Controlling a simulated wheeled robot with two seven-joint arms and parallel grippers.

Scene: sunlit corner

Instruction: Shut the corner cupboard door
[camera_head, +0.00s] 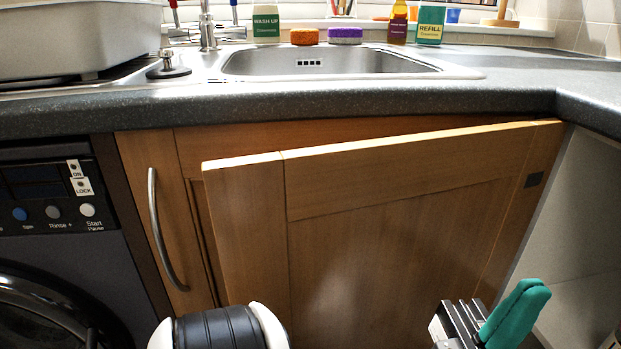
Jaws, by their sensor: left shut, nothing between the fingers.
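The corner cupboard door (390,230) is a light wooden panel under the worktop. It stands ajar, with its left edge out in front of the cupboard front and its right end close to the corner. A strip of the wooden cupboard frame (300,132) shows above it. A curved metal handle (160,230) is on the narrow wooden panel to the left of the door. My left gripper (518,308) has teal fingers that are shut and empty. It is low at the right, in front of the door's lower right part; contact cannot be told. My right gripper is not in view.
The grey worktop (400,98) with a steel sink (330,62) runs above the door. A dark washing machine (50,220) stands at the left. A pale side panel (575,220) bounds the right. Bottles and sponges stand behind the sink.

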